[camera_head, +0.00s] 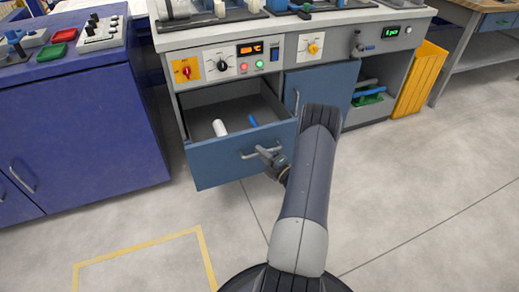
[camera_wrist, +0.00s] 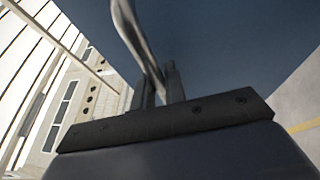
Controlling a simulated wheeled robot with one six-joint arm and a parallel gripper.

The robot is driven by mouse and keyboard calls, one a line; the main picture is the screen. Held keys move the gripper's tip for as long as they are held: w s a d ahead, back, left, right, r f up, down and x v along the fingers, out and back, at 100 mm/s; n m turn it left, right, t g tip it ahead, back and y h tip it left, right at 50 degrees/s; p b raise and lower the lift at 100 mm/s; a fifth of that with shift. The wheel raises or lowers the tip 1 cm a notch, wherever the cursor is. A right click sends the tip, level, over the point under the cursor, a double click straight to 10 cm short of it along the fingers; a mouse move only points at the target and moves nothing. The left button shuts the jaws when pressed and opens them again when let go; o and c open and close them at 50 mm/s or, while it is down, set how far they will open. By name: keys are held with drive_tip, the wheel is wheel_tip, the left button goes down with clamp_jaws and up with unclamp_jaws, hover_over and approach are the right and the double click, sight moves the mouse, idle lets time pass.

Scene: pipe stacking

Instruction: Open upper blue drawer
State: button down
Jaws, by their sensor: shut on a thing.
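The upper blue drawer (camera_head: 215,162) stands pulled out of the grey workbench, with its open grey inside showing. A white cylinder (camera_head: 219,128) and a small blue piece (camera_head: 253,121) lie in it. My gripper (camera_head: 266,155) is at the drawer's front and shut on its metal handle (camera_head: 248,155). In the wrist view, the gripper fingers (camera_wrist: 160,85) close on the curved handle (camera_wrist: 128,25) in front of the blue drawer face (camera_wrist: 225,50). The fingertips are partly hidden by the handle.
A blue cabinet door (camera_head: 330,90) is right of the drawer, near my arm. A dark blue cabinet (camera_head: 80,135) stands at the left. A yellow bin (camera_head: 420,80) stands at the right. The floor in front is clear, with yellow tape (camera_head: 140,244).

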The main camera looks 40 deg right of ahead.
drive_tip(key=shift+s+a, duration=0.1)
drive_tip(key=shift+s, duration=0.25)
drive_tip(key=c, duration=1.5)
unclamp_jaws()
drive_tip(key=shift+o, duration=0.2)
drive_tip(key=p+v, duration=0.2)
drive_tip(key=v, duration=0.8)
drive_tip(key=shift+s, duration=0.4)
drive_tip(key=shift+w+f, duration=0.1)
drive_tip(key=b+x, duration=0.2)
drive_tip(key=x, duration=0.9)
